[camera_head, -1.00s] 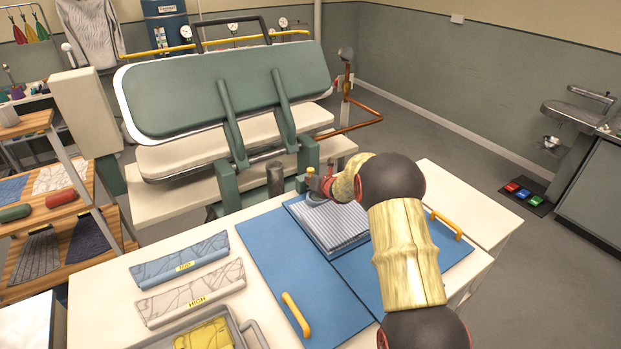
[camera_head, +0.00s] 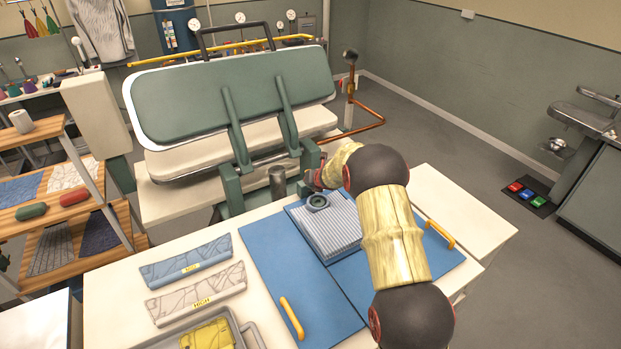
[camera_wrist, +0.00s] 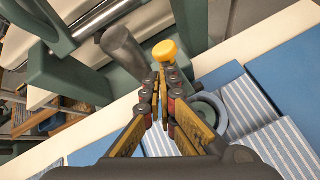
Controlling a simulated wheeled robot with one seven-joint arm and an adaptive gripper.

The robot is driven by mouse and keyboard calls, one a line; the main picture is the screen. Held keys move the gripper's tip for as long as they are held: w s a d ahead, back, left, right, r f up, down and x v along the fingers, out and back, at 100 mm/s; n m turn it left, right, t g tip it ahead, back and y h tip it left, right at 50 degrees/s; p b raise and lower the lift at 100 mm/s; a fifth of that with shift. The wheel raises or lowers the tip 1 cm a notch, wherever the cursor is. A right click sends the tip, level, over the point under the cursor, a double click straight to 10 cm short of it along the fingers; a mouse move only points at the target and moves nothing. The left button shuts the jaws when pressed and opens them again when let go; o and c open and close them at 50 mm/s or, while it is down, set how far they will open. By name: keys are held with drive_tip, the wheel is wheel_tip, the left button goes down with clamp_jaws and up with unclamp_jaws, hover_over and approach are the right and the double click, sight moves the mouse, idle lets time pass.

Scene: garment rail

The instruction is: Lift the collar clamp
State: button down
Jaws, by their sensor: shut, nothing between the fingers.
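A yellow knob (camera_wrist: 165,50) stands just beyond my fingertips in the wrist view, close to the green metal frame of the press; it looks like the collar clamp's handle, but I cannot be sure. In the head view my gripper hides it. My gripper (camera_wrist: 159,76) is shut and empty, its tips pointing at the knob; I cannot tell whether they touch it. In the head view my gripper (camera_head: 312,181) is at the table's back edge, beside the press. A blue-striped folded shirt (camera_head: 334,238) with a dark round collar ring (camera_head: 317,202) lies just in front of it.
The large green press (camera_head: 235,95) stands tilted open behind the table. A grey post (camera_wrist: 122,47) rises left of my fingers. Blue boards (camera_head: 285,262) with yellow handles (camera_head: 292,316) cover the table's middle. Fabric strips (camera_head: 195,293) and a grey tray (camera_head: 248,338) lie at left.

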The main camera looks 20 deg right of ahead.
drive_tip(key=shift+w+a+r+p, duration=0.15)
drive_tip(key=shift+w+r+p, duration=0.45)
drive_tip(key=shift+w+p, duration=0.45)
drive_tip(key=shift+w+a+r+p, duration=0.15)
drive_tip(key=shift+w+r+p, duration=0.5)
drive_tip(key=shift+p, duration=0.65)
drive_tip(key=shift+f, duration=0.1)
